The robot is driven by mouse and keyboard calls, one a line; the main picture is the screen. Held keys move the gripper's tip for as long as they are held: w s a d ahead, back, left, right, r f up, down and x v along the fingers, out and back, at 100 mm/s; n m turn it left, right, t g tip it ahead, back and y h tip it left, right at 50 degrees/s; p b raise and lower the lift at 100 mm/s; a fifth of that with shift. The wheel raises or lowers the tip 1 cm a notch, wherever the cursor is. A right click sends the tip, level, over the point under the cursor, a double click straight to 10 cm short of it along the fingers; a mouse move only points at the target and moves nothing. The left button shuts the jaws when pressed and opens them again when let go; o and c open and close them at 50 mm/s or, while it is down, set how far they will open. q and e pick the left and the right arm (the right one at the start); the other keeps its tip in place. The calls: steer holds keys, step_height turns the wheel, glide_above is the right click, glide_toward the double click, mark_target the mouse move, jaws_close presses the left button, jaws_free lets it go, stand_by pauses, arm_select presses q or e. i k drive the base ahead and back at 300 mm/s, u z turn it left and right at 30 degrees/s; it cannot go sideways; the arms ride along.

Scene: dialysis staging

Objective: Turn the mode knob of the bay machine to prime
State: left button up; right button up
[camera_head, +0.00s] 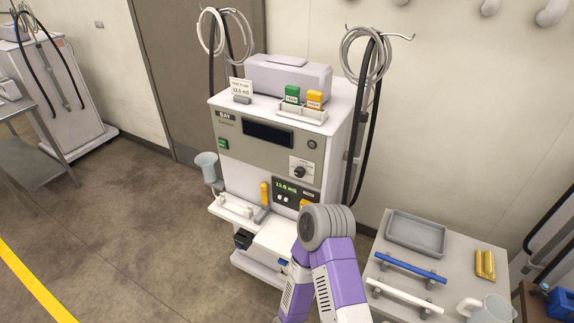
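The bay machine (232,160) stands in the middle of the view, a white cabinet with a grey-green front panel and a "BAY" label. Its mode knob (299,172) is a small dark knob on a white plate at the right of the panel. The plate's markings and the knob's pointing direction are too small to read. A purple and grey arm of mine, apparently the right, rises from the bottom in front of the machine's lower right, below the knob and apart from it. No gripper fingers show; that arm's gripper is hidden or out of frame. My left gripper is not in view.
Green (292,93) and yellow (314,98) blocks stand on top. A side table (398,262) at right holds a grey tray (416,233) and bars.

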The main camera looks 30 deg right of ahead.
mark_target(299, 171)
steer(key=z, duration=0.6)
steer(key=i, duration=0.8)
steer(key=z, duration=0.75)
